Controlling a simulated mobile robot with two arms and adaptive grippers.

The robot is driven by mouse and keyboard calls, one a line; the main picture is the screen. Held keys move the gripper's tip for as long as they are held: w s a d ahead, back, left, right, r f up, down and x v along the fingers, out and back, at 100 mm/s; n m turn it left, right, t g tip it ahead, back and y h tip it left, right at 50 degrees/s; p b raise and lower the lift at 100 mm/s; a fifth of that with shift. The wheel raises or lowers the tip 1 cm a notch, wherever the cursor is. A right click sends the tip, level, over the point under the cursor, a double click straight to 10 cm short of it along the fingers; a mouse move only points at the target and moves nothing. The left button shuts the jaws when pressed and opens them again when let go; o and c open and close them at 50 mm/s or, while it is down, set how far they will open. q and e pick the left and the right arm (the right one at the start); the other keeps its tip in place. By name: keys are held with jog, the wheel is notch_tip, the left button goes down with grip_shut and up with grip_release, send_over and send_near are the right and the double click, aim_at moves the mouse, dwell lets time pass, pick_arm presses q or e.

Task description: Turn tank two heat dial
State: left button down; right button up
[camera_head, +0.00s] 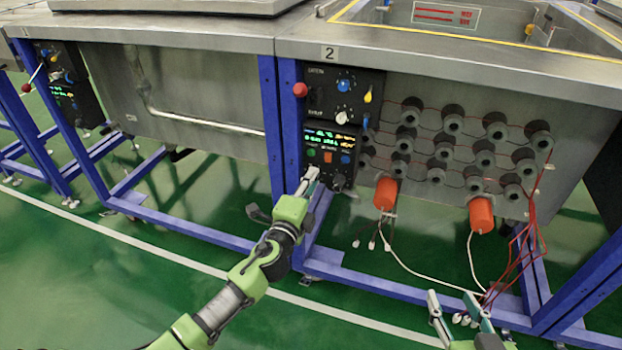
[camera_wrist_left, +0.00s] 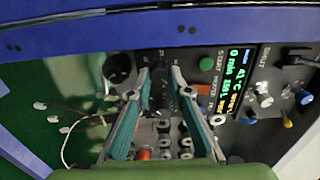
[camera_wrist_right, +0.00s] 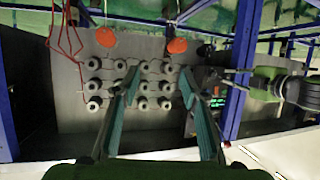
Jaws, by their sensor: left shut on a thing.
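Tank two (camera_head: 330,53), a steel tank marked 2, carries a black control panel (camera_head: 317,141) with a green-lit display, coloured buttons and knobs. My left gripper (camera_head: 312,176) is at the panel's lower edge. My right gripper (camera_head: 452,300) is low at the right, away from the panel. In the right wrist view its fingers (camera_wrist_right: 158,78) are apart and empty.
Several grey round fittings (camera_head: 452,125) and two orange plugs (camera_head: 385,193) cover the tank's front, with red and white cables (camera_head: 525,235) hanging. A blue frame leg (camera_head: 290,130) stands beside the panel. A red ball-ended lever (camera_head: 300,90) sticks out above. Green floor lies below.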

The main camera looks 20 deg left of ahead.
pick_arm(q)
jog(key=shift+f+m, duration=0.1)
jog(key=shift+m, duration=0.8)
pick_arm(e)
jog(key=shift+s+d+f+g, duration=0.2)
jog(key=shift+s+f+g, duration=0.2)
jog(key=shift+f, duration=0.25)
jog(key=shift+s+d+f+g, duration=0.2)
jog(key=shift+s+f+g, duration=0.15)
jog(key=shift+f, duration=0.25)
jog(key=shift+h, duration=0.3)
pick_arm(q)
jog(key=c, duration=2.1)
grip_release()
jog(key=shift+c, duration=0.2)
jog(key=s, duration=1.2)
jog(key=shift+a, duration=0.15)
